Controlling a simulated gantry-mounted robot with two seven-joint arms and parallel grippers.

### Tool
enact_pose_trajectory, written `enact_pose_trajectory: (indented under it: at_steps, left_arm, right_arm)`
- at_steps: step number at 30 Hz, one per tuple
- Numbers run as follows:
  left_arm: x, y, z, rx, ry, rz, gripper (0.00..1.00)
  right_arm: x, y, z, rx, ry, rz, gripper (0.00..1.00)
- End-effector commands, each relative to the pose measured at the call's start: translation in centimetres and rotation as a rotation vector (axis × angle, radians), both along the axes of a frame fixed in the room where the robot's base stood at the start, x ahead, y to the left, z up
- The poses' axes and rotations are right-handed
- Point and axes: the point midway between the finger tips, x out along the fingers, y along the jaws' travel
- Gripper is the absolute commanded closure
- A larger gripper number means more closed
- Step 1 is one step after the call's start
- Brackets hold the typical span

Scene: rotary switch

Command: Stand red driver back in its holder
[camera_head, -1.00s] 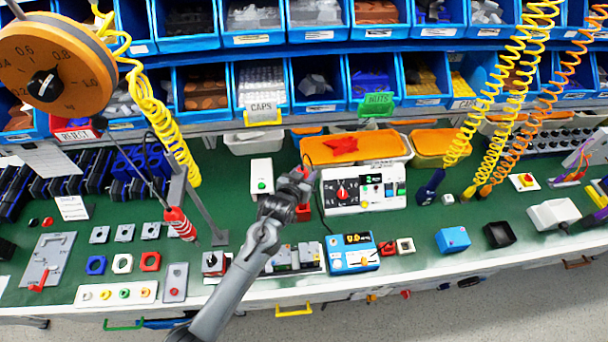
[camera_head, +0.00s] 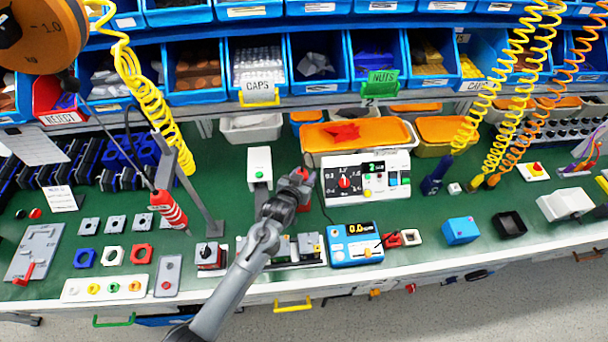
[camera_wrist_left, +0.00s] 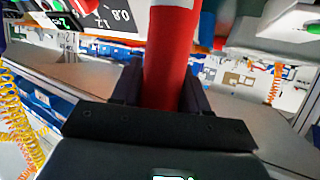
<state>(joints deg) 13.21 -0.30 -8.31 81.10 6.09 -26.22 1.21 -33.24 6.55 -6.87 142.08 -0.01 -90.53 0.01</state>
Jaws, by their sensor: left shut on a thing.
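My left gripper (camera_head: 300,183) is shut on a red cylindrical handle, which I take for the red driver (camera_wrist_left: 169,60). In the head view only a bit of red shows at the fingertips, left of the white control box (camera_head: 340,196); the rest is hidden. Another red tool with white stripes (camera_head: 168,208) hangs tilted on a cord beside a grey stand (camera_head: 204,200) at left. I cannot tell which thing is the holder. My right gripper is not in view.
A white box with a green button (camera_head: 259,165) stands just behind my left gripper. An orange tray (camera_head: 385,133) lies behind the control box. A blue meter (camera_head: 353,250) sits at front. Yellow coiled cords (camera_head: 489,90) hang at right. Open green bench (camera_head: 420,215) lies right of the meter.

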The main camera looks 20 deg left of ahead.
Motion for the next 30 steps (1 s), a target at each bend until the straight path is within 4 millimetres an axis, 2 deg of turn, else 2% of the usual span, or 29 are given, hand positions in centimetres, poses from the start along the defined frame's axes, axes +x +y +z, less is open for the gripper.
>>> enact_pose_trajectory:
  at_steps: [30]
  left_arm:
    - [0.07,0.01,-0.36,0.0,-0.003,0.0,1.0]
  right_arm:
    - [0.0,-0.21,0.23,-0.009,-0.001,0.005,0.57]
